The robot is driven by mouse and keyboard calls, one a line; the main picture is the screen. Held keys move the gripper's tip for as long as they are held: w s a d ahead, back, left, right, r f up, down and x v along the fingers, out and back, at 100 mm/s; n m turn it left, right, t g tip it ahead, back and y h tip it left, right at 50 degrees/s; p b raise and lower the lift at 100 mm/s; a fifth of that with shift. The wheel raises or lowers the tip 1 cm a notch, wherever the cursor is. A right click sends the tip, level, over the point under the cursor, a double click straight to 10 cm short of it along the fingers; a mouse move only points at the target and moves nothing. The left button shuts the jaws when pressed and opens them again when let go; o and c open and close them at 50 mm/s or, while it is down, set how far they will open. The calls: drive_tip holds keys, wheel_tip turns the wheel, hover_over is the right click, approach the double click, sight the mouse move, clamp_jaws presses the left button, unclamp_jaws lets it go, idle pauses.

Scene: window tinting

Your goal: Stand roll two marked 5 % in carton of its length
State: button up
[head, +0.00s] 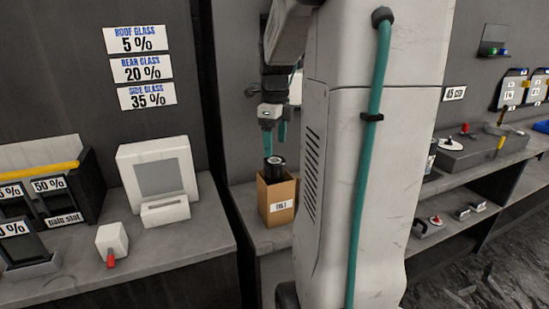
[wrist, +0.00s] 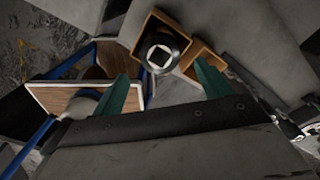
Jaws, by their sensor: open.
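A dark roll (head: 274,165) stands upright in a tall brown carton (head: 277,205) on the counter, its end showing just above the rim. The carton has a white label on its front, too small to read surely. In the wrist view the roll's end (wrist: 160,55) shows a pale square hole, and the carton's rim (wrist: 150,22) surrounds it. My gripper (head: 275,140) is above the carton, pointing down. In the wrist view its two green fingers (wrist: 160,90) are apart with nothing between them, and the roll lies beyond their tips. Any marking on the roll is hidden.
A second brown carton (wrist: 203,62) stands right beside the first in the wrist view. A blue-framed thing with a wooden panel (wrist: 75,98) is at left. A white device (head: 158,180) and a rack with percent labels (head: 50,185) occupy the left counter. Wall signs (head: 142,68) list percentages.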

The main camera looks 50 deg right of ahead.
wheel_tip(320, 180, up, 5)
drive_tip(key=s+a+n, duration=0.2)
drive_tip(key=a+n, duration=1.2)
drive_tip(key=a, duration=0.3)
drive_tip(key=s+a+f+n, duration=0.3)
drive_tip(key=s+a+n, duration=0.2)
drive_tip(key=a+n, duration=0.2)
drive_tip(key=s+a+f+n+t, duration=0.1)
drive_tip(key=s+a+f+n, duration=0.2)
drive_tip(key=n, duration=0.9)
drive_tip(key=s+a, duration=0.2)
drive_tip(key=a, duration=0.1)
drive_tip(key=shift+s+a, duration=0.25)
drive_tip(key=shift+a, duration=0.1)
